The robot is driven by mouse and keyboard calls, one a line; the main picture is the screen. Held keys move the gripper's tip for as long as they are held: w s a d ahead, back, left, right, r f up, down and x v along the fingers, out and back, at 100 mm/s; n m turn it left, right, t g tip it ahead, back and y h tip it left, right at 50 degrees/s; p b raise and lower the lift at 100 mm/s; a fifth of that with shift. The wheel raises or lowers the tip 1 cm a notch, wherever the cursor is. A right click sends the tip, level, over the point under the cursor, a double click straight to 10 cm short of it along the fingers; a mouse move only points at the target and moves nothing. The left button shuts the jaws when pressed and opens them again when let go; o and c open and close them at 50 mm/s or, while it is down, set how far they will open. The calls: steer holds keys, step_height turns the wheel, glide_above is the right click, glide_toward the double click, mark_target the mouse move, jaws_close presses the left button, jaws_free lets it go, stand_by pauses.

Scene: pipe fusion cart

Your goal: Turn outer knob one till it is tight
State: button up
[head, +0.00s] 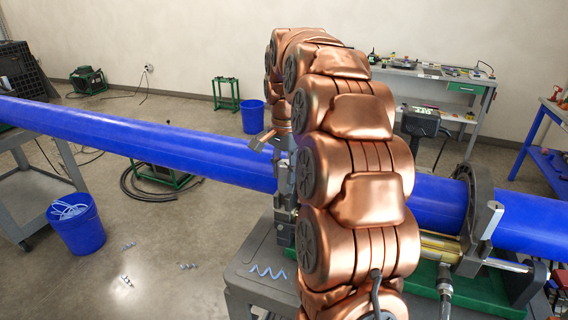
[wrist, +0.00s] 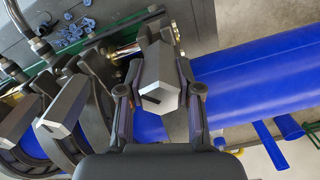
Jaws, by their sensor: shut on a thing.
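In the wrist view, my gripper (wrist: 160,70) has one finger on each side of a grey, faceted outer knob (wrist: 158,78) and is shut on it. The knob has a pale end face with a dark slot. It sits beside the blue pipe (wrist: 255,75). Two similar grey knobs, a nearer one (wrist: 62,112) and one at the left edge (wrist: 15,118), stand on the dark clamp rings to the left. In the head view, my copper arm hides most of the gripped area. A grey clamp (head: 285,185) shows just left of the arm, around the blue pipe (head: 180,148).
The pipe runs across the whole head view. A dark clamp ring (head: 480,215) stands on it at right, above the cart's green bed. The grey cart top (head: 250,280) carries a blue coiled shaving. A blue bucket (head: 77,222) stands on the floor at left.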

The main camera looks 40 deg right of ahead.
jaws_close()
steer(key=shift+f+m+b, duration=0.2)
steer(key=shift+m+b, duration=0.4)
steer(key=shift+b, duration=0.1)
steer(key=shift+r+m+b, duration=0.15)
steer(key=shift+m+b, duration=0.2)
steer(key=shift+m, duration=0.55)
steer(key=shift+m+b, duration=0.5)
steer(key=shift+m, duration=1)
